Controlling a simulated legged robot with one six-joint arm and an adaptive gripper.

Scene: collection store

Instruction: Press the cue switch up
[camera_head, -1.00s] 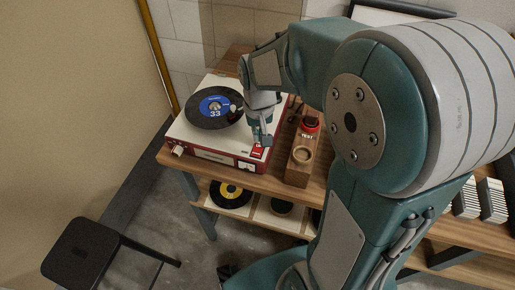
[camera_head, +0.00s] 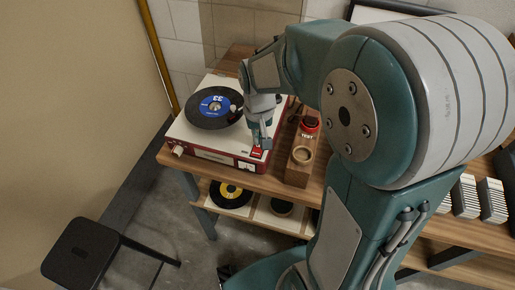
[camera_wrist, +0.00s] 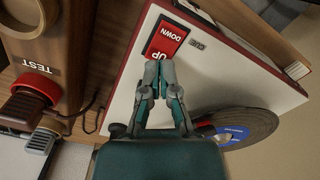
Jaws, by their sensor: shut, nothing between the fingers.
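The cue switch (camera_wrist: 167,38) is a red rocker marked UP and DOWN on the record player's pale top, beside the word CUE. In the wrist view my gripper (camera_wrist: 159,66) is shut and empty, its fingertips at the UP end of the switch; I cannot tell whether they touch it. In the head view my gripper (camera_head: 264,143) points down over the near right corner of the record player (camera_head: 205,146), where the red switch (camera_head: 257,153) shows just beside the fingertips. A black record with a blue label (camera_head: 215,106) lies on the platter.
A wooden block (camera_head: 299,172) with a red TEST button (camera_head: 309,125) stands close to the right of the player on the wooden table. Records lie on the shelf below. A black stool (camera_head: 82,255) stands on the floor at left.

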